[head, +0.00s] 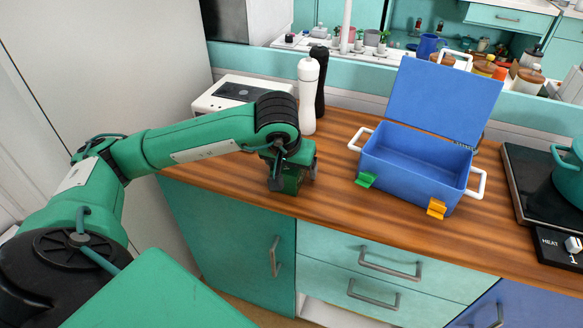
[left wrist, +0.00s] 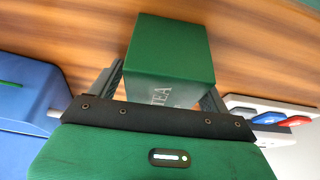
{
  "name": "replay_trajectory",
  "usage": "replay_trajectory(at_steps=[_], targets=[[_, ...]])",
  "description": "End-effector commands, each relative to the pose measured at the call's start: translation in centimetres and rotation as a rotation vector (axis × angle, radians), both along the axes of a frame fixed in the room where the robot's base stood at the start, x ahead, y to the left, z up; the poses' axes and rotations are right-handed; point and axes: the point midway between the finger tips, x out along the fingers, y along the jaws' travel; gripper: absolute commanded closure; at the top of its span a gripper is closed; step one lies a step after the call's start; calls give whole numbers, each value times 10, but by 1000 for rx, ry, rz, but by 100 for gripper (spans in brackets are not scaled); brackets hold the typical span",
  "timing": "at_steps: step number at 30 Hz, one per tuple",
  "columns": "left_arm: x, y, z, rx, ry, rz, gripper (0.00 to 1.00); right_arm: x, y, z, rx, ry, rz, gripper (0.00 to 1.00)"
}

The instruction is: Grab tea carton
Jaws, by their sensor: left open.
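The tea carton (left wrist: 172,55) is a green box with "TEA" in pale letters in the left wrist view, standing on the wooden counter. In the head view its green side (head: 288,183) shows low between my left gripper's fingers, partly hidden by the gripper. My left gripper (head: 293,178) is open and points down over the carton. In the left wrist view a finger of the left gripper (left wrist: 164,92) lies on either side of the carton. I cannot tell whether they touch it. My right gripper is in neither view.
An open blue box (head: 415,160) with green and orange clips stands right of the carton. A white bottle (head: 307,95) and a black bottle (head: 320,75) stand behind, beside a white appliance (head: 240,92). A dark hob (head: 530,190) with a teal pot (head: 570,175) is far right.

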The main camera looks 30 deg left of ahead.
Motion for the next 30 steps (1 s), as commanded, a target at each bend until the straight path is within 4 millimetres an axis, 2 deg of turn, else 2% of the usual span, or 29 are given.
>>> replay_trajectory(at_steps=[13, 14, 21, 30], targets=[[0, 0, -2, 0, 0, 0, 20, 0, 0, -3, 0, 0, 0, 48], [0, 0, -2, 0, 0, 0, 24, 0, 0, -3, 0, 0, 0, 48], [0, 0, -2, 0, 0, 0, 69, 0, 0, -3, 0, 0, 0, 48], [0, 0, -1, 0, 0, 0, 69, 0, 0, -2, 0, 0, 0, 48]])
